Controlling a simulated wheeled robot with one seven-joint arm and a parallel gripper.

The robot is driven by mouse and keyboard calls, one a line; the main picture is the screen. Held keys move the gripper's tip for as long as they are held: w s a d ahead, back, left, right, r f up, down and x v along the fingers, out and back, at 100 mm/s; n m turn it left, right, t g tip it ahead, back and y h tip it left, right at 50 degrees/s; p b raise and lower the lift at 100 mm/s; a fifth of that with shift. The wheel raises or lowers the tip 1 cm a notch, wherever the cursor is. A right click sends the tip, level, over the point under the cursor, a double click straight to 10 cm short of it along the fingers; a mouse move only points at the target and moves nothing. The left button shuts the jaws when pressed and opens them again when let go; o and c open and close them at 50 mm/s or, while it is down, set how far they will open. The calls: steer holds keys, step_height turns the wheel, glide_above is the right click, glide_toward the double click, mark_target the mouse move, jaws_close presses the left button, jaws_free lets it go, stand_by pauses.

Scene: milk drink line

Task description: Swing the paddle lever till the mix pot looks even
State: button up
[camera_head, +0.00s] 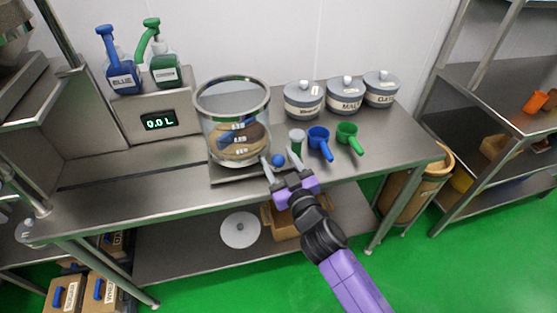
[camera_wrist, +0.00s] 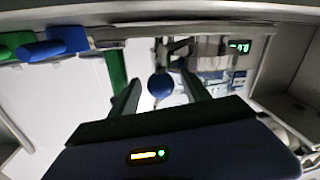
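The mix pot (camera_head: 236,108) is a clear, steel-rimmed cylinder on the bench. Its lower part holds a brown mix with paler areas, and the mix does not look uniform. The paddle lever ends in a blue ball knob (camera_head: 278,160) at the pot's lower right front. In the wrist view the knob (camera_wrist: 160,86) shows on a dark rod. My gripper (camera_head: 279,156) is open, with one finger on each side of the knob. In the wrist view the fingers (camera_wrist: 162,82) stand apart, with visible gaps to the ball.
A blue scoop (camera_head: 319,139) and a green scoop (camera_head: 348,134) lie right of my gripper, with lidded grey jars (camera_head: 345,95) behind. Blue (camera_head: 122,75) and green (camera_head: 165,68) pump bottles stand at the back left above a display (camera_head: 160,122) reading 0.0 L. The bench front left is clear.

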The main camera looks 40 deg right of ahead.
mark_target(281, 166)
steer(key=b+v, duration=0.2)
steer(key=v, duration=0.5)
steer(key=shift+s+a+r+b, duration=0.1)
steer(key=shift+s+a+b, duration=0.05)
steer(key=shift+s+b, duration=0.2)
